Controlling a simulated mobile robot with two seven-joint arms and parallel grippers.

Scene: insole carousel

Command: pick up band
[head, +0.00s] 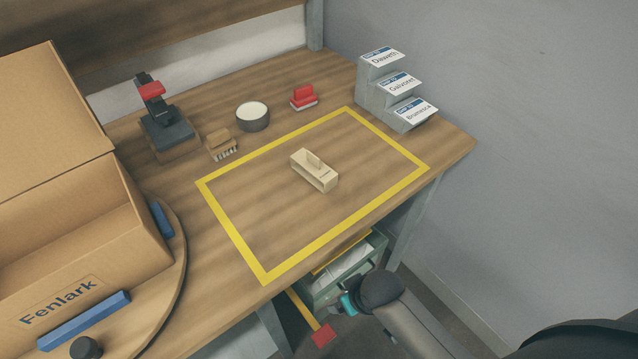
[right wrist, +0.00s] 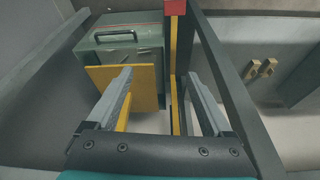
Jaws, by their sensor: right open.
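No thing in either view can be clearly told as the band. My left gripper is not in view.
An open cardboard box (head: 100,235) stands on a round board (head: 178,262) at left. A dark stamp-like tool (head: 165,130), brush (head: 221,144), round tin (head: 253,122), red-handled piece (head: 304,96) and stepped card stand (head: 385,100) line the back. A green bin (head: 372,262) sits under the front edge.

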